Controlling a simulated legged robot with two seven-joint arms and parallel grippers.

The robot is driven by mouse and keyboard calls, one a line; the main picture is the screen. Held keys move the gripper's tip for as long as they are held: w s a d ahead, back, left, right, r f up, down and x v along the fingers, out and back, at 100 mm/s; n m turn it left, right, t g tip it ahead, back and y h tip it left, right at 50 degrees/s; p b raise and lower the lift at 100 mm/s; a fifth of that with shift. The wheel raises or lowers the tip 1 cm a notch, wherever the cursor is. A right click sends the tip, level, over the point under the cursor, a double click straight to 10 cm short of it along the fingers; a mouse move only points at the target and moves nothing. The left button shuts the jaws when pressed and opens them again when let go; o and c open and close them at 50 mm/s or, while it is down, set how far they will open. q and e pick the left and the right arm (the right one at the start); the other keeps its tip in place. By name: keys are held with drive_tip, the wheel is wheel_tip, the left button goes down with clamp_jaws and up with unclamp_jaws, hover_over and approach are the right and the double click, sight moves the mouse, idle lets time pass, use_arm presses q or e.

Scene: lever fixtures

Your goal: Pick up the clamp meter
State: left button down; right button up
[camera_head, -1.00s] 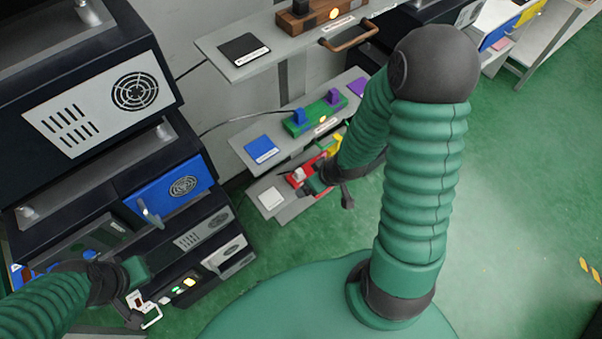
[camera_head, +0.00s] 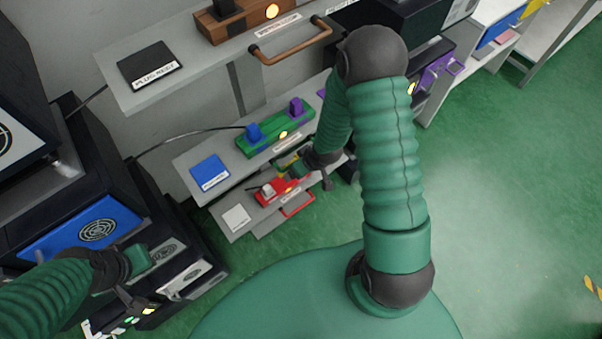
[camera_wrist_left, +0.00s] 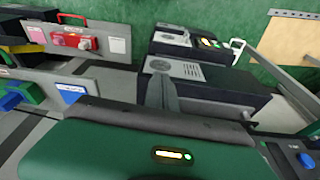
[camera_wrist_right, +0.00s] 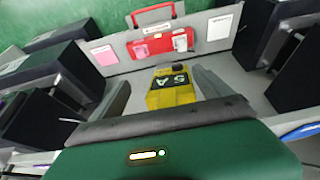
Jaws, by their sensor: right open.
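My right gripper (camera_wrist_right: 163,90) is open, with one finger on each side of the meter. I cannot tell whether the fingers touch it. In the head view the right gripper (camera_head: 306,168) is over the lower shelf and largely hides the yellow meter (camera_head: 287,160). My left gripper (camera_head: 135,300) is at the lower left, by the black cabinets. Its fingers (camera_wrist_left: 160,90) are together in the left wrist view, with nothing visible between them.
A red lever fixture (camera_head: 268,191) with a red handle (camera_head: 298,205) is at the shelf front. A green block with blue and purple plugs (camera_head: 272,133) sits one shelf up. A brown handle (camera_head: 290,52) juts from the top shelf. Green floor at right is clear.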

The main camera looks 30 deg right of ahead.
drive_tip(key=shift+w+d+f, duration=0.25)
drive_tip(key=shift+d+f, duration=0.05)
drive_tip(key=shift+d, duration=0.1)
drive_tip(key=shift+s+a+r, duration=0.2)
drive_tip(key=shift+a+r, duration=0.05)
drive_tip(key=shift+a, duration=0.2)
drive_tip(key=c, duration=0.3)
drive_tip(key=shift+a+r, duration=0.1)
drive_tip(key=shift+a, duration=0.25)
drive_tip(key=shift+c, duration=1.3)
drive_tip(key=shift+a, duration=0.2)
drive_tip(key=c, duration=0.5)
drive_tip(key=shift+s+d, duration=0.1)
drive_tip(key=shift+d, duration=0.4)
clamp_jaws()
drive_tip(key=shift+a, duration=0.1)
